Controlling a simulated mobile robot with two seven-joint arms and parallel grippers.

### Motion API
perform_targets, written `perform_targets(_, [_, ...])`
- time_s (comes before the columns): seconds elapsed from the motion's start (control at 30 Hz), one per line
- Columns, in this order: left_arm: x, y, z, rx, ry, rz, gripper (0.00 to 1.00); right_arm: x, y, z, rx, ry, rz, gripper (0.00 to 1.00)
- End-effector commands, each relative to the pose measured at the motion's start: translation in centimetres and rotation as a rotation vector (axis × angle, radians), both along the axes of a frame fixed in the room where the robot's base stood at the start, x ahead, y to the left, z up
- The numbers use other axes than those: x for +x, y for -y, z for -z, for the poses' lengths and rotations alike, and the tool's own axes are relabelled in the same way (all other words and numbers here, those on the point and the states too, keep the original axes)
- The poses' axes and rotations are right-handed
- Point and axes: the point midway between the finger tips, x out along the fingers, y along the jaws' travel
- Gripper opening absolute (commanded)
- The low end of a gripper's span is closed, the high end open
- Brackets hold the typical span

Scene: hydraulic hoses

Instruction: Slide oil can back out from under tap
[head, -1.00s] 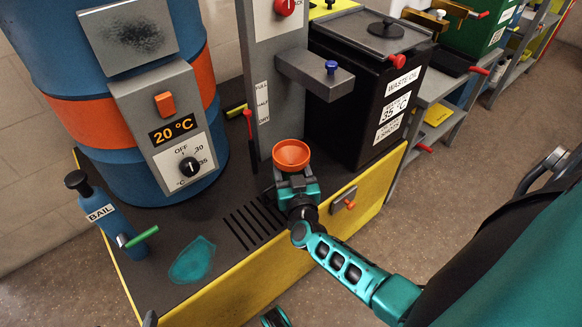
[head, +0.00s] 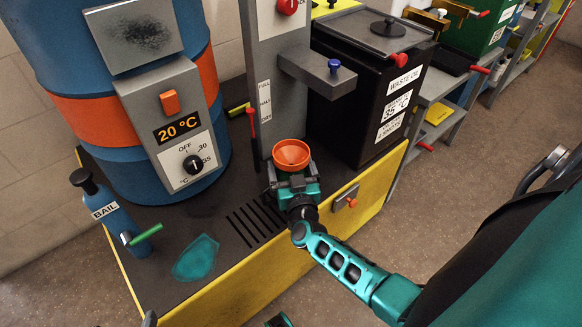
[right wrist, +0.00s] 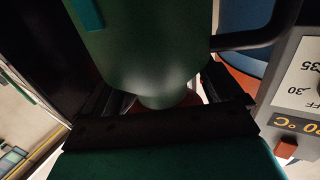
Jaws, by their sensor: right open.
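The oil can's orange funnel top (head: 291,154) shows in the head view, upright in front of the grey post and below the tap's grey arm (head: 318,75). My right gripper and wrist hide most of the can's body there. In the right wrist view the green can body (right wrist: 150,50) is close up, with a dark handle (right wrist: 255,40) at its side. My right gripper (head: 291,178) is open, with its fingers on either side of the can's narrow part, below the funnel. I cannot tell whether a finger touches it.
The can stands on a dark bench with a slotted grate (head: 255,223) and a yellow front. A black waste oil box (head: 355,100) is close on the right. A blue drum (head: 70,60) and a blue bail bottle (head: 108,210) are on the left.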

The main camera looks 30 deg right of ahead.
Motion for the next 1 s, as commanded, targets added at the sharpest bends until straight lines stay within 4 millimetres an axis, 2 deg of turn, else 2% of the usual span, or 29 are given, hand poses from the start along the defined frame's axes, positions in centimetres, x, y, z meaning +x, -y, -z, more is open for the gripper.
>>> perform_targets(0.27, [0.0, 0.1, -0.5, -0.003, 0.002, -0.002, 0.93, -0.8, -0.3, -0.1, 0.001, -0.002, 0.0, 0.93])
perform_targets(0.37, [0.1, 0.1, -1.1, -0.004, 0.008, -0.004, 0.93, -2.2, -0.9, -0.1, 0.001, -0.003, 0.0, 0.93])
perform_targets(0.7, [-0.2, -0.2, -2.0, 0.001, -0.001, -0.008, 0.93, -9.0, -3.7, -0.1, 0.002, -0.002, 0.001, 0.93])
perform_targets(0.83, [-0.3, -0.2, -2.2, 0.002, -0.002, -0.009, 0.93, -10.8, -4.4, -0.1, 0.002, -0.001, 0.0, 0.93])
perform_targets(1.0, [-0.3, -0.3, -2.3, 0.004, -0.002, -0.008, 0.93, -11.8, -4.9, -0.1, 0.0, 0.0, 0.0, 0.93])
